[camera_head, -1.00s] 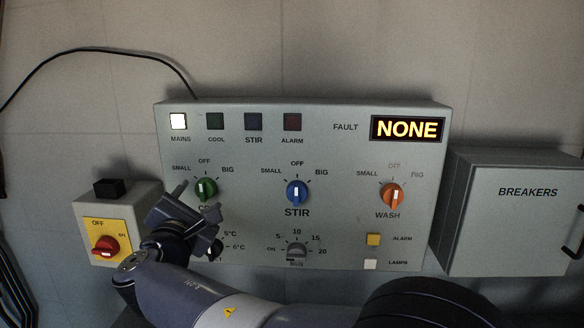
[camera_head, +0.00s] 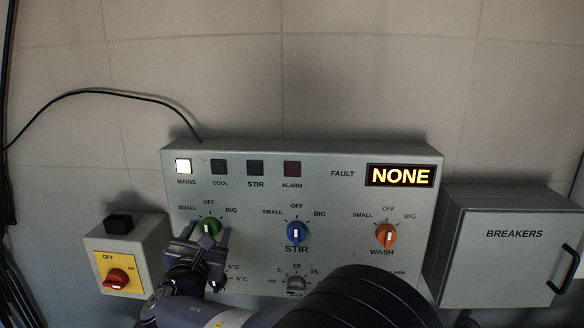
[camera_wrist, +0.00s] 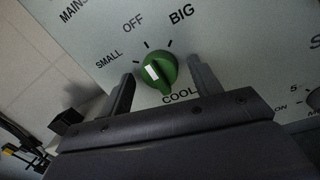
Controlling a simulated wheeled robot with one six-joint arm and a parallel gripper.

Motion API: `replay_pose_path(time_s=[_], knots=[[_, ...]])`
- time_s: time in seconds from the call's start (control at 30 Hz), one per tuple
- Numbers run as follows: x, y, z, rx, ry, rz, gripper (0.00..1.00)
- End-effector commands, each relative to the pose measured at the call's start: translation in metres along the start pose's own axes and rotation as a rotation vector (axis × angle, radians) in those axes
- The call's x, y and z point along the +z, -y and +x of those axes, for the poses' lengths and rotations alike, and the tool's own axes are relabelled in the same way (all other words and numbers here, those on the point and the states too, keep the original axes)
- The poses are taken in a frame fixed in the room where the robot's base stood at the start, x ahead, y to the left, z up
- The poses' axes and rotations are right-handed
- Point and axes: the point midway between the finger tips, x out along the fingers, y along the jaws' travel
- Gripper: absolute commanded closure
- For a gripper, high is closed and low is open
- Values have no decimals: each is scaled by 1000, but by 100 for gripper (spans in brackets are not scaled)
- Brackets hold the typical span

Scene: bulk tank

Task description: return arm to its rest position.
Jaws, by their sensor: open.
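My gripper (camera_head: 202,238) is in front of the lower left of the control panel (camera_head: 335,208), just below the green COOL knob (camera_head: 209,227). In the wrist view my gripper (camera_wrist: 160,85) is open, with one finger on each side of the green knob (camera_wrist: 157,72). I cannot tell whether the fingers touch it. The green knob's white mark points near OFF. My arm covers the lower middle of the panel and part of the temperature dial.
The blue STIR knob (camera_head: 298,232) and orange WASH knob (camera_head: 386,236) are to the right. A red switch box (camera_head: 116,281) stands left, the breakers box (camera_head: 505,255) right. The MAINS lamp (camera_head: 183,166) is lit and the fault display (camera_head: 400,175) reads NONE.

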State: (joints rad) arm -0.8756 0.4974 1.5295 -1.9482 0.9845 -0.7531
Motion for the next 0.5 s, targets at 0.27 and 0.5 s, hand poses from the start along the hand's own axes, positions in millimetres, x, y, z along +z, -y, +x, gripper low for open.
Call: replay_pose_path(time_s=[0.27,0.5], knots=[[4,-1,0,2,-12,-129,40],[5,-1,0,3,-19,-234,40]])
